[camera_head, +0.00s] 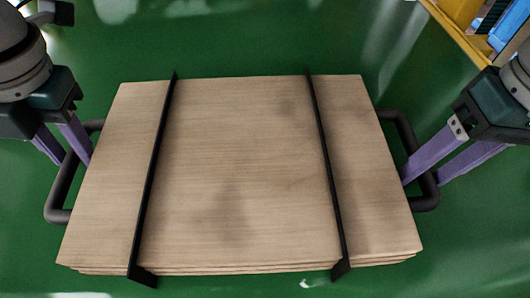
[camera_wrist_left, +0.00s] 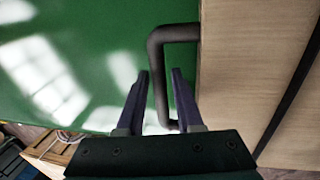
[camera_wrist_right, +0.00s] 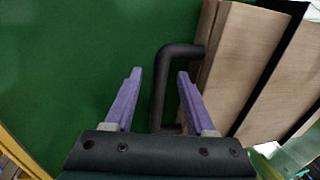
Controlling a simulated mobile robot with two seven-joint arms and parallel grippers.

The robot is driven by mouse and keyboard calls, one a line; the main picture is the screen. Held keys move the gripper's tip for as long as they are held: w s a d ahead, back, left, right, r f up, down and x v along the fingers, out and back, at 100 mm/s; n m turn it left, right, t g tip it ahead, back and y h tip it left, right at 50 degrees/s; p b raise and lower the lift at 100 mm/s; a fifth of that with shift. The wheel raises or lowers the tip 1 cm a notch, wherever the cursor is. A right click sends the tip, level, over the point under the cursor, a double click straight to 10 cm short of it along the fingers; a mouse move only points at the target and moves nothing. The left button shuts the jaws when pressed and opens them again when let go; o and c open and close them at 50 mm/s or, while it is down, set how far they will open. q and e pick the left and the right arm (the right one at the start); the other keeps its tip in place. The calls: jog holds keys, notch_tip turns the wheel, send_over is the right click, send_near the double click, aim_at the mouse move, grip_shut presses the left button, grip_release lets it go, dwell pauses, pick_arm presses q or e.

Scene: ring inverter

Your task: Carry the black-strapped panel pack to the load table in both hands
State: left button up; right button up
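The panel pack (camera_head: 235,180) is a stack of pale wooden panels with two black straps (camera_head: 153,185) across it and a dark bar handle at each end. My left gripper (camera_head: 75,155) is at the left handle (camera_head: 58,198); in the left wrist view its purple fingers stand open on either side of the handle bar (camera_wrist_left: 157,85). My right gripper (camera_head: 420,175) is at the right handle (camera_head: 428,185); in the right wrist view its fingers stand apart with the handle bar (camera_wrist_right: 158,95) between them. A gap shows beside the bar in both wrist views.
The pack is over a green surface (camera_head: 230,35). A yellow-edged shelf or rack (camera_head: 460,35) with blue items is at the top right. A wooden crate-like object (camera_wrist_left: 55,152) shows at the lower left of the left wrist view.

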pick_arm(q)
grip_shut()
pick_arm(e)
jog(key=c, duration=0.6)
grip_shut()
pick_arm(q)
jog(key=shift+w+r, duration=0.1)
jog(key=shift+r, duration=0.05)
pick_arm(e)
jog(key=shift+w+r, duration=0.1)
jog(key=shift+r, duration=0.1)
